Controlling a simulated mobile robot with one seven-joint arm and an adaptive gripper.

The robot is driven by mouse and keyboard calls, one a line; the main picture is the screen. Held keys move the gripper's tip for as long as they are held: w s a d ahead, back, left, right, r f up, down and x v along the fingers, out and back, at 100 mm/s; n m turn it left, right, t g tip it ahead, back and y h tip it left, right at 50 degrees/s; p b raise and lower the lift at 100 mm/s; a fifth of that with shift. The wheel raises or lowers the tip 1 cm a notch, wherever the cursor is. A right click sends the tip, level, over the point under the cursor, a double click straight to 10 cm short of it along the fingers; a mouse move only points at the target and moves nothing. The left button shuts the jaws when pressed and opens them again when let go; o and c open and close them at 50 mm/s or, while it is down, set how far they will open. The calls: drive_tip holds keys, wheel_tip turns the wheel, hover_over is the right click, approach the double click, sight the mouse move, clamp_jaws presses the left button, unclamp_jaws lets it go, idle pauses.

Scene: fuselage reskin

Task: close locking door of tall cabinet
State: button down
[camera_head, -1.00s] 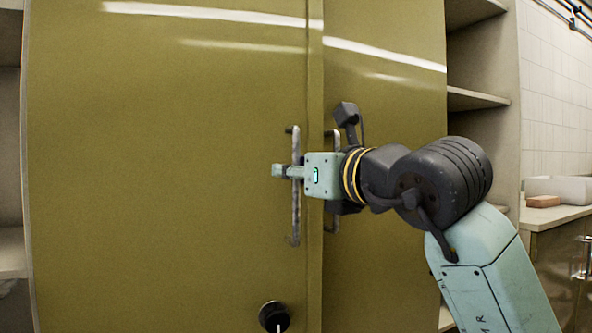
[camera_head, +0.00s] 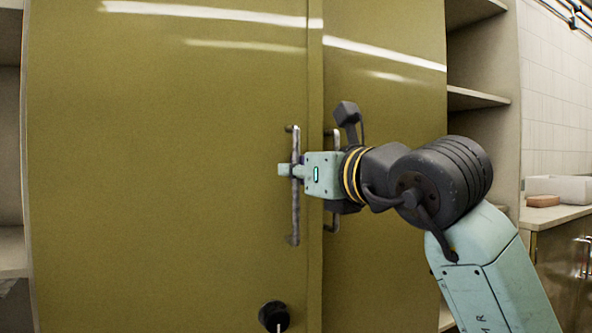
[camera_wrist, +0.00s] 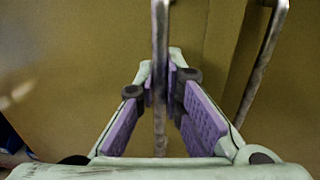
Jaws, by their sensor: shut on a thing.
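The tall cabinet has a wide olive-yellow left door (camera_head: 170,180) and a narrower right door (camera_head: 385,100). The left door carries a vertical metal bar handle (camera_head: 295,220); a second bar handle (camera_head: 336,222) is on the right door, partly behind my gripper. A round black knob (camera_head: 273,316) sits low on the left door. My gripper (camera_head: 289,170) is shut on the left door's handle at about mid-height. In the wrist view the handle (camera_wrist: 160,60) passes between the purple-padded fingers (camera_wrist: 162,95), and the right door's handle (camera_wrist: 265,65) stands apart to the right.
Open shelves (camera_head: 478,99) stand right of the cabinet, and more shelving (camera_head: 10,250) shows at the left edge. A counter (camera_head: 560,216) with a brown block (camera_head: 543,201) and a pale basin (camera_head: 560,187) is at the far right, by a tiled wall.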

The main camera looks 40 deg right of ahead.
drive_tip(key=w, duration=0.1)
drive_tip(key=w+d, duration=0.1)
drive_tip(key=w, duration=0.1)
drive_tip(key=shift+w+d+r, duration=0.15)
drive_tip(key=shift+w+d, duration=0.15)
drive_tip(key=shift+w, duration=0.1)
drive_tip(key=c, duration=2)
unclamp_jaws()
drive_tip(key=shift+w+d, duration=0.1)
drive_tip(key=shift+w, duration=0.1)
drive_tip(key=o, duration=0.3)
drive_tip(key=s+a, duration=0.1)
drive_tip(key=s, duration=1.1)
drive_tip(key=shift+a, duration=0.4)
